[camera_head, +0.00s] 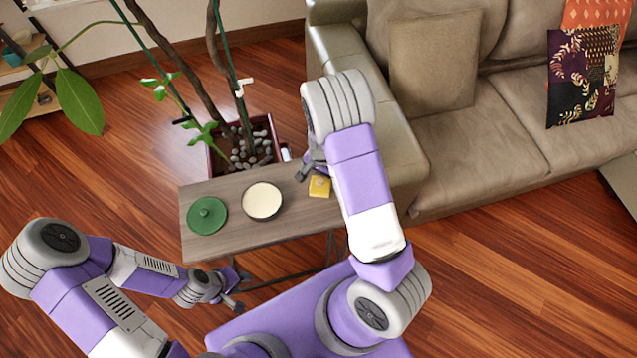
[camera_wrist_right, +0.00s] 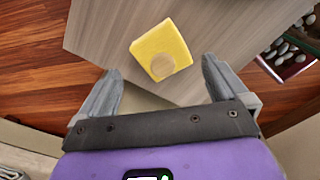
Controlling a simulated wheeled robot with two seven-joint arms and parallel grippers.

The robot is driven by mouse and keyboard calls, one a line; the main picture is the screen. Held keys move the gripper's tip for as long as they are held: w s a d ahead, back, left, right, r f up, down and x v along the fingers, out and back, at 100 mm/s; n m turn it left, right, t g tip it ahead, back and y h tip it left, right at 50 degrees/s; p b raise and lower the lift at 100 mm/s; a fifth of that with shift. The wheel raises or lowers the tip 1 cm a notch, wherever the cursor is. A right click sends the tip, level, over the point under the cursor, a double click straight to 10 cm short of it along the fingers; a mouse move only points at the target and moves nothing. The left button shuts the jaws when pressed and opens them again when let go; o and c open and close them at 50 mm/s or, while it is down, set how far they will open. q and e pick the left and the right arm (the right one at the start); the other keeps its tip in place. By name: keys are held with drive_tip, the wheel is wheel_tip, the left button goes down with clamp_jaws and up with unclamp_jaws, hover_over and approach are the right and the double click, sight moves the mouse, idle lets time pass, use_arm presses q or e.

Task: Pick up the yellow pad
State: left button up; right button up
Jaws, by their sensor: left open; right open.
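The yellow pad (camera_head: 320,187) lies on the right part of a narrow grey-brown side table (camera_head: 225,243). It has a tan round mark on top. In the right wrist view the yellow pad (camera_wrist_right: 161,47) sits beyond and between the open fingers, apart from them. My right gripper (camera_head: 308,170) is over the table's right end beside the pad; its fingers (camera_wrist_right: 162,90) are open and empty, also in the right wrist view. My left gripper (camera_head: 238,288) is open and empty, in front of the table's near edge and lower left of the pad.
A round cream-topped item (camera_head: 262,200) and a green round lid (camera_head: 207,214) lie on the table left of the pad. A planter (camera_head: 245,150) with stones and stems stands behind the table. A beige sofa (camera_head: 480,140) is close on the right.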

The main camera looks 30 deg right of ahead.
sight(321, 180)
wheel_tip(321, 180, down, 5)
drive_tip(key=shift+w+f+b, duration=0.1)
drive_tip(key=shift+f+b, duration=0.05)
drive_tip(key=shift+b, duration=0.9)
drive_tip(key=c, duration=0.9)
